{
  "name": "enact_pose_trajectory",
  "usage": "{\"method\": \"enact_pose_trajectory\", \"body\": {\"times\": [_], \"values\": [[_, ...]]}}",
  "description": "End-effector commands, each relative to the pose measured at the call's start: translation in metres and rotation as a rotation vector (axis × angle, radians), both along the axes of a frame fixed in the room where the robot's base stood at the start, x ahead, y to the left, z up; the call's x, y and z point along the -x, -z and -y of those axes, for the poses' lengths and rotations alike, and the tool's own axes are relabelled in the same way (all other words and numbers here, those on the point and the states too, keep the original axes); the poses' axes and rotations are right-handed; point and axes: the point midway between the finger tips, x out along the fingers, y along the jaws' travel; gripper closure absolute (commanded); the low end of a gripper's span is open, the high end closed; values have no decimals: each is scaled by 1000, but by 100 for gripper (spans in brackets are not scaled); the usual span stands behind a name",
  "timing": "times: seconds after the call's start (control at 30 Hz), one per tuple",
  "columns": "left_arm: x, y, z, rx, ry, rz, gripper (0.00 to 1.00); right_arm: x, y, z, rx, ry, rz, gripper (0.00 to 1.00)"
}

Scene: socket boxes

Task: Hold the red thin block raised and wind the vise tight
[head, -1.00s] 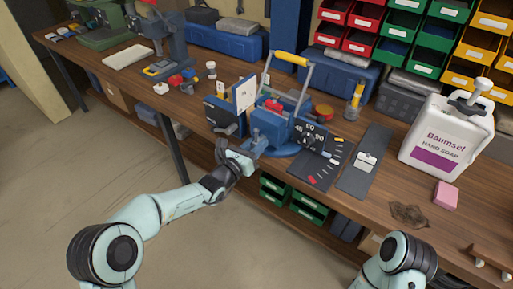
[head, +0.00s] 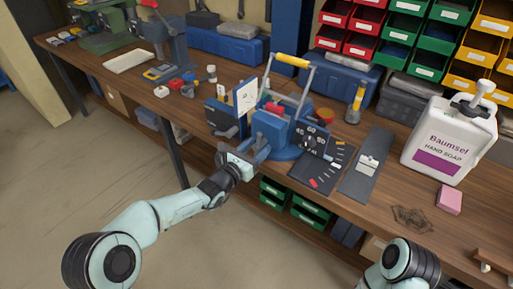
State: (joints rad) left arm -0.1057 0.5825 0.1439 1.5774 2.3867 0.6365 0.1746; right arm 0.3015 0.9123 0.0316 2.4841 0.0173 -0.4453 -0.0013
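The blue vise (head: 270,132) stands near the bench's front edge in the head view. A small red block (head: 274,108) shows at the top of its jaws; how deep it sits between them is hidden. My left gripper (head: 254,153) is in front of the vise, low at its near side, by the handle end. Its fingers are small and partly merged with the vise front, so I cannot tell whether they are shut on the handle. My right gripper is out of view; only part of my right arm shows at the bottom right.
A soap bottle (head: 449,140) and a pink sponge (head: 448,199) are farther right.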

Motion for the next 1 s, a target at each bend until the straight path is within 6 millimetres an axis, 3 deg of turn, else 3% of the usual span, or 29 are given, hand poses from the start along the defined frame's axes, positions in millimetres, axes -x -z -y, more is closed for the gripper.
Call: {"method": "enact_pose_trajectory", "body": {"times": [0.37, 0.8, 1.0], "values": [[8, -2, -5, 3, 1, 2, 46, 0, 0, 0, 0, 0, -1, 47], [81, -2, -59, 0, -2, 2, 46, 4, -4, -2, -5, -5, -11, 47], [103, -2, -75, 2, -1, 2, 46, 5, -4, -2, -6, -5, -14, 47]]}}
